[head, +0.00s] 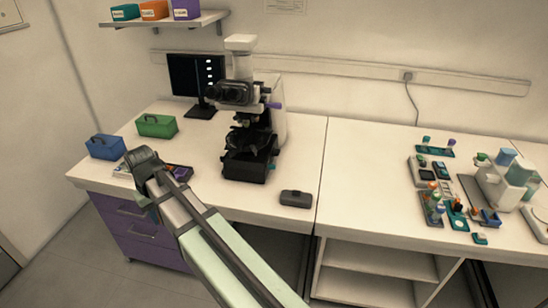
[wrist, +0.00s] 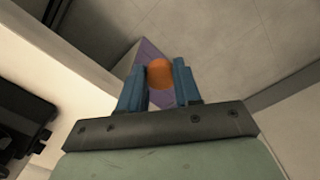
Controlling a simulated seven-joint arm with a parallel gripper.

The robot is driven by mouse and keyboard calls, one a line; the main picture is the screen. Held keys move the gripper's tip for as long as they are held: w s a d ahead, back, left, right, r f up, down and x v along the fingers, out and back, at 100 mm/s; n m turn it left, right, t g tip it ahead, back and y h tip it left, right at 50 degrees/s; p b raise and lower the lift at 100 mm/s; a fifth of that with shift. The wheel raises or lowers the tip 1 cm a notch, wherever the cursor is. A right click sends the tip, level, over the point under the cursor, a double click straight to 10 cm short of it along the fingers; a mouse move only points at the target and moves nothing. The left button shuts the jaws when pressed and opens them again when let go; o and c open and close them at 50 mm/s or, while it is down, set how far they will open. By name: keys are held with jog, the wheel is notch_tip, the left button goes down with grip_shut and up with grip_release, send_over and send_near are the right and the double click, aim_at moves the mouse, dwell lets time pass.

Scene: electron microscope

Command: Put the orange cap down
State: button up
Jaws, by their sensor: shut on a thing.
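The orange cap (wrist: 160,73) is held between the blue fingers of my gripper (wrist: 160,80) in the wrist view. My gripper is shut on it. Behind the cap in that view are the grey floor and part of the purple drawer unit (wrist: 152,54). In the head view my arm reaches over the left bench near its front left part; its wrist hides the fingers and the cap there.
The microscope (head: 248,150) stands on the left bench (head: 230,197), with a dark small box (head: 296,198) to its right. A green box (head: 157,126) and a blue box (head: 105,147) stand at the left. Bare bench lies in front of the microscope. Racks and bottles crowd the right bench.

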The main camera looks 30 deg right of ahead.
jog(key=s+d+m, duration=0.3)
jog(key=d+m, duration=0.2)
jog(key=d, duration=1.9)
jog(key=s+d+m, duration=0.3)
jog(key=d+m, duration=0.1)
jog(key=d, duration=2)
jog(key=s+d+m, duration=0.2)
jog(key=s+d, duration=0.7)
jog(key=d, duration=0.5)
jog(key=s+d+m, duration=0.3)
jog(key=s+d, duration=0.7)
jog(key=d, duration=0.3)
jog(key=s+d+r+m, duration=0.1)
jog(key=s+d+m, duration=0.1)
jog(key=s+d, duration=0.8)
jog(key=shift+s+d+r+m, duration=0.1)
jog(key=shift+s+d+m, duration=0.1)
jog(key=shift+d, duration=1)
jog(key=shift+s+d+m, duration=0.1)
jog(key=shift+d+m, duration=0.1)
jog(key=shift+d, duration=0.95)
send_over(448, 195)
jog(key=shift+m, duration=0.3)
jog(key=shift+a+f, duration=0.1)
jog(key=shift+f, duration=4.65)
jog(key=shift+f, duration=0.2)
